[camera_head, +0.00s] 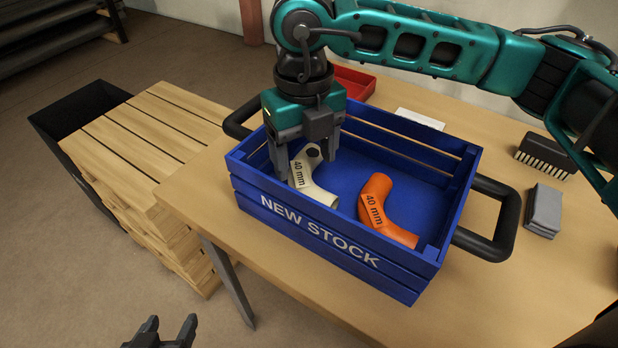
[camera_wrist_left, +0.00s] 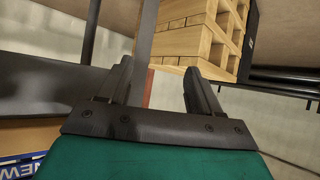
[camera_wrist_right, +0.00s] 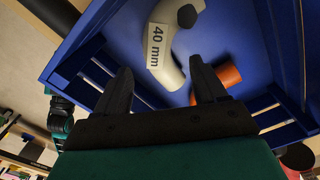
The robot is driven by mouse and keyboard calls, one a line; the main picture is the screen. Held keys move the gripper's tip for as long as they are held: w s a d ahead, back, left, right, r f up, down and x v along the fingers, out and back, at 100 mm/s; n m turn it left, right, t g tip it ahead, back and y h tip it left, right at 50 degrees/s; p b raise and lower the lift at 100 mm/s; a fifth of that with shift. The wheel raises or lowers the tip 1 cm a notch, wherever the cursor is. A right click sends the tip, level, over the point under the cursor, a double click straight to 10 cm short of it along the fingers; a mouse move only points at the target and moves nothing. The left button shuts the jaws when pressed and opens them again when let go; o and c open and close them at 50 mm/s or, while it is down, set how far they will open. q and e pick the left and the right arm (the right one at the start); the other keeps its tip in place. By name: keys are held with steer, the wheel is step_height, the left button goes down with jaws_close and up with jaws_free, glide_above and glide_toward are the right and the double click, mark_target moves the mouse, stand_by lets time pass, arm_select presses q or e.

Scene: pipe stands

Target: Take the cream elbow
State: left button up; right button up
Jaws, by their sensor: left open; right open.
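The cream elbow (camera_head: 314,190), marked "40 mm", lies in the left part of the blue crate (camera_head: 330,248). My right gripper (camera_head: 306,166) is open and points down into the crate, its fingers around the elbow's upper end in the head view. In the right wrist view the cream elbow (camera_wrist_right: 158,52) shows just beyond the open fingertips (camera_wrist_right: 163,78); I cannot tell whether they touch it. My left gripper (camera_head: 166,330) is open and empty at the bottom edge of the head view, away from the crate. Its open fingers also show in the left wrist view (camera_wrist_left: 157,75).
An orange elbow (camera_head: 383,212), also "40 mm", lies right of the cream one. The crate has black handles (camera_head: 497,222) at its ends. A red tray (camera_head: 356,82), a brush (camera_head: 545,152) and a grey block (camera_head: 543,211) are on the table. Wooden pallets (camera_head: 150,140) stand left.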

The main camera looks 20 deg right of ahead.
mark_target(304, 179)
steer(key=shift+f, duration=3.1)
steer(key=shift+c, duration=0.5)
steer(key=shift+r, duration=0.1)
steer(key=c, duration=1.2)
